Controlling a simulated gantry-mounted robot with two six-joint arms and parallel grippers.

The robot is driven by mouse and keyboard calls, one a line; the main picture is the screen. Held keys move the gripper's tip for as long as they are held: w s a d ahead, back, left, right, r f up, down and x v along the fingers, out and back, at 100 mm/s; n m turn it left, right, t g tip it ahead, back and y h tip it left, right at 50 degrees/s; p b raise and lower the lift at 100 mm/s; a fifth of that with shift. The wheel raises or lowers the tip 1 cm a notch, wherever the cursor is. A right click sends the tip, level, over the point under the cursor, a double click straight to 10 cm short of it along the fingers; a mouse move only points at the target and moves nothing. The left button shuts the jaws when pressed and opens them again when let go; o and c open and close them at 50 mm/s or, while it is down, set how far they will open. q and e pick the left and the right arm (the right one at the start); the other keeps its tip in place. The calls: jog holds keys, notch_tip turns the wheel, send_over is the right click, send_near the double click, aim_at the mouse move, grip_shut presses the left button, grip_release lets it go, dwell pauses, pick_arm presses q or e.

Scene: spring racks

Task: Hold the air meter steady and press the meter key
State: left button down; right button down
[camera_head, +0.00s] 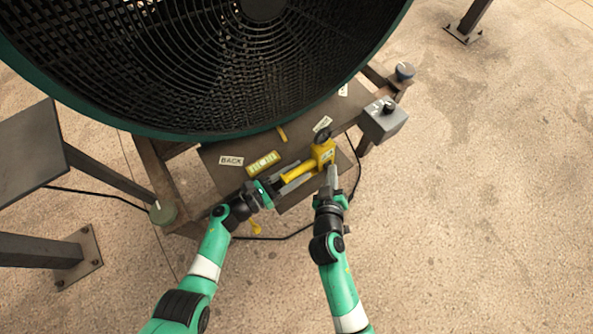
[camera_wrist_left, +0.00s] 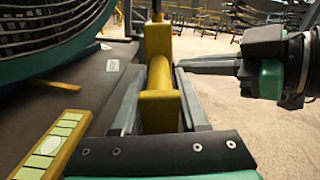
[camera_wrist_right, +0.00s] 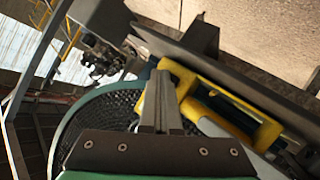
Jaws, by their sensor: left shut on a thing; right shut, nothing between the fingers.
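The yellow air meter (camera_head: 322,153) is at the front of the dark platform below the big fan. My left gripper (camera_head: 279,181) is shut on its yellow handle. In the left wrist view the handle (camera_wrist_left: 160,85) lies between the two grey fingers (camera_wrist_left: 160,105). My right gripper (camera_head: 333,170) is shut and empty, with its fingertips close beside the meter's head. In the right wrist view the shut fingers (camera_wrist_right: 160,90) are next to the yellow meter body (camera_wrist_right: 185,85). I cannot tell whether they touch it. The meter key is not clearly visible.
A large fan (camera_head: 210,60) with a green rim stands over the platform (camera_head: 215,155). A yellow level (camera_head: 263,163) and a BACK label (camera_head: 231,161) lie on the platform. A grey box with a black knob (camera_head: 383,120) is at the right. Dark cables run along the floor.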

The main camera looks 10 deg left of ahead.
jog(key=shift+s+d, duration=0.3)
jog(key=s+d, duration=0.4)
jog(key=shift+s+d+r, duration=0.1)
jog(key=shift+r, duration=0.25)
dwell(0.5)
pick_arm(q)
jog(key=shift+c, duration=1.8)
grip_release()
